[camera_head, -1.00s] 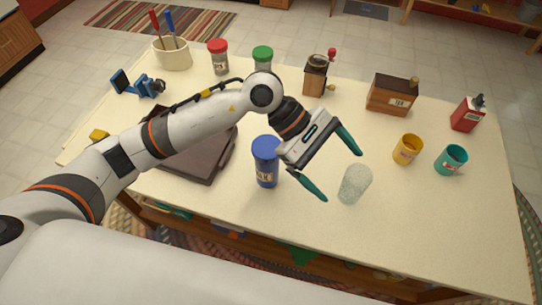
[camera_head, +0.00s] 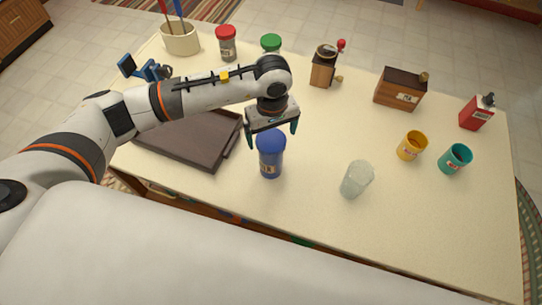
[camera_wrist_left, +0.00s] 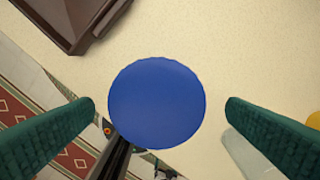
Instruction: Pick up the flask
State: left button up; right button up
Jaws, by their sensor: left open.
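The flask (camera_head: 270,164) is a blue bottle with a round blue lid, standing upright on the table near its front edge. My left gripper (camera_head: 271,134) points down at the top of the flask, its teal fingers open. In the left wrist view, the round blue lid (camera_wrist_left: 157,104) fills the middle between the two open fingers, with a gap on each side. The lid hides the flask's body there. My right gripper is not in view.
A clear glass (camera_head: 357,180) stands right of the flask. A dark brown tray (camera_head: 190,140) lies to its left. Farther right are a yellow mug (camera_head: 412,146) and a teal mug (camera_head: 455,159). Jars, a grinder (camera_head: 324,68) and a wooden box (camera_head: 400,90) stand behind.

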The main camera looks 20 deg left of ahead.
aim_at(271, 140)
pick_arm(q)
notch_tip(271, 140, down, 4)
jog(key=shift+s+a+r+p, duration=0.1)
jog(key=shift+s+r+p, duration=0.1)
jog(key=shift+p, duration=0.75)
jog(key=shift+w+f, duration=0.1)
jog(key=shift+f, duration=0.5)
jog(key=shift+r, duration=0.1)
jog(key=c, duration=1.8)
jog(key=shift+w, duration=0.1)
